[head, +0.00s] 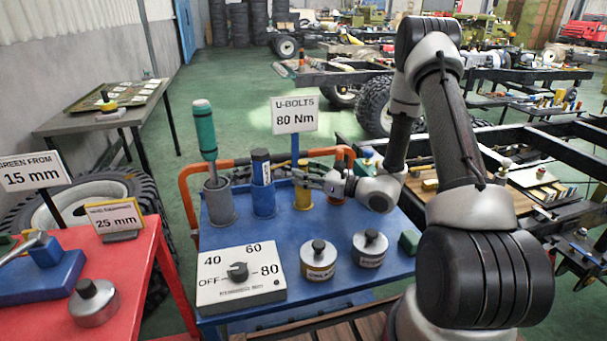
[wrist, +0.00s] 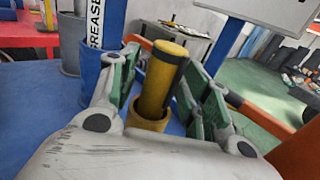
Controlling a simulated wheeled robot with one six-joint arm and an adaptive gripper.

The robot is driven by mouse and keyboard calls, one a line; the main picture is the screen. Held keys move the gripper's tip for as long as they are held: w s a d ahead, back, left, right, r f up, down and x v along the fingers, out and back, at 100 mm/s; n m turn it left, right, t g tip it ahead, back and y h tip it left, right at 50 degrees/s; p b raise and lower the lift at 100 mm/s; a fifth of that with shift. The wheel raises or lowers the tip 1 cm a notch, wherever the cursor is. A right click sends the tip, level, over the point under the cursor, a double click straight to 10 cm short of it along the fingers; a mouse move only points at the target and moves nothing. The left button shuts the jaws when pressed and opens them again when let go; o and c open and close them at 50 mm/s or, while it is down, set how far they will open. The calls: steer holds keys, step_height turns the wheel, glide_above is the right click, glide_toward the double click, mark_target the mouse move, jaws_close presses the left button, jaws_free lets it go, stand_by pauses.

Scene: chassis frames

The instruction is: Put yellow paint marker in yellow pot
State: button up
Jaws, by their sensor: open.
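The yellow pot also shows on the blue cart in the head view (head: 303,200). My gripper (wrist: 160,85) is open, with its green-padded fingers on either side of the marker and a visible gap on the right. It also shows in the head view (head: 308,181). The marker's bottom is hidden in the pot.
On the blue cart (head: 225,236), a grey pot (head: 220,204) holds a green-handled tool and a blue pot (head: 263,201) holds a grease tube (head: 261,166). A U-bolts sign (head: 295,115) rises behind. A dial box (head: 240,283) and two knobbed weights (head: 318,262) sit in front.

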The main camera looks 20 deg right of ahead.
steer(key=v, duration=1.1)
steer(key=s+a+r+n+g+y, duration=0.2)
steer(key=s+a+r+n+g, duration=0.5)
steer(key=s+r+n+g, duration=0.15)
steer(key=s+r+n+g+h, duration=0.4)
steer(key=s+n+g, duration=0.1)
steer(key=s+n, duration=0.5)
steer(key=s+d+r+n+t+h, duration=0.5)
steer(key=s+d+r+n+h, duration=0.2)
steer(key=d, duration=0.6)
step_height(320, 180, up, 2)
steer(key=n+h, duration=0.1)
steer(key=h, duration=0.2)
steer(key=shift+d+r+h, duration=0.2)
steer(key=shift+d+h, duration=0.1)
steer(key=shift+h, duration=0.1)
steer(key=shift+s+n, duration=0.1)
steer(key=shift+n, duration=0.15)
